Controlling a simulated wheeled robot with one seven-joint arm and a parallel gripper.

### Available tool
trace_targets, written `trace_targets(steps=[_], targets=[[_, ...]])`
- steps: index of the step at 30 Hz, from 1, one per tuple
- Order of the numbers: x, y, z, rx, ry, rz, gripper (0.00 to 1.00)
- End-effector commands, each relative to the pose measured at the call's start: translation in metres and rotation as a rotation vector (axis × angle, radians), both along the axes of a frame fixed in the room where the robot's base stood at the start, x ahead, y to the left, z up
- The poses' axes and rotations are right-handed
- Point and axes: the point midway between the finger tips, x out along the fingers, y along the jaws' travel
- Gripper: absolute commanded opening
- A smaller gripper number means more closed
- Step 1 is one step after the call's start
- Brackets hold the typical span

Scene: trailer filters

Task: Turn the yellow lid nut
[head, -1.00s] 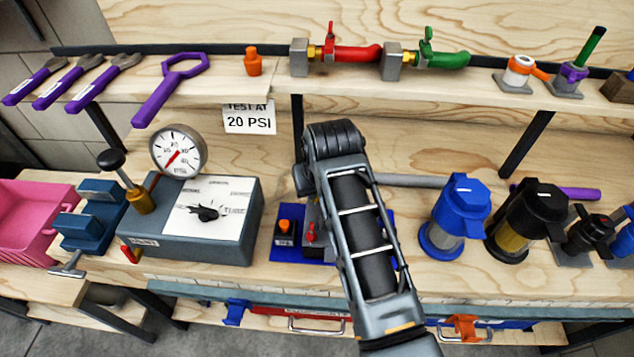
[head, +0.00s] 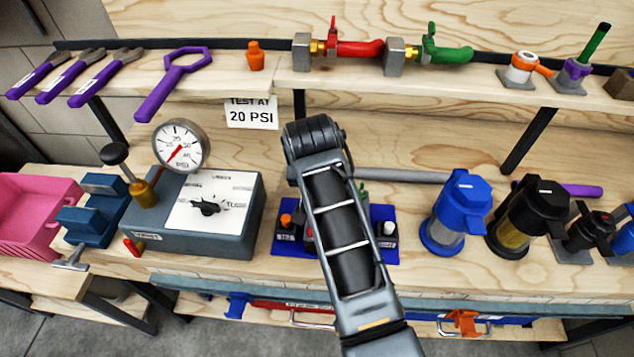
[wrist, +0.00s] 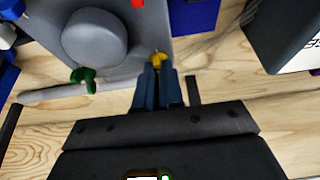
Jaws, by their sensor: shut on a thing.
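The yellow lid nut (wrist: 159,58) shows small in the wrist view, at the edge of a grey housing (wrist: 125,65) with a round grey dome (wrist: 95,38). My gripper (wrist: 158,72) has its two blue-grey fingers close together with their tips at the nut, shut on it. The fingers cover part of the nut, so its turn angle cannot be told. In the head view my arm hides the nut, my fingertips and most of the housing.
A green valve handle (wrist: 82,78) sits beside the dome. A blue mat (head: 378,215) lies under the work spot. The gauge box (head: 190,240) stands left, blue (head: 462,205) and black (head: 530,215) filters right. A shelf (head: 340,85) runs above.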

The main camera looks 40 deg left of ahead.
Motion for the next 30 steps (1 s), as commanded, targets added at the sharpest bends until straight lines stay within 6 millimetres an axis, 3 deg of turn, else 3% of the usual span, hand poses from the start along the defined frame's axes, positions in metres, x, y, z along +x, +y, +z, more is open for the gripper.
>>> trace_targets(steps=[4, 5, 12, 22, 30], targets=[[0.0, 0.0, 0.001, 0.001, -0.001, 0.0, 0.0], [0.0, 0.0, 0.001, 0.001, -0.001, 0.0, 0.09], [0.0, 0.0, 0.0, 0.001, 0.0, 0.0, 0.32], [-0.001, -0.001, 0.004, 0.001, -0.001, 0.001, 0.33], [-0.013, -0.008, 0.038, 0.003, -0.002, 0.001, 0.33]])
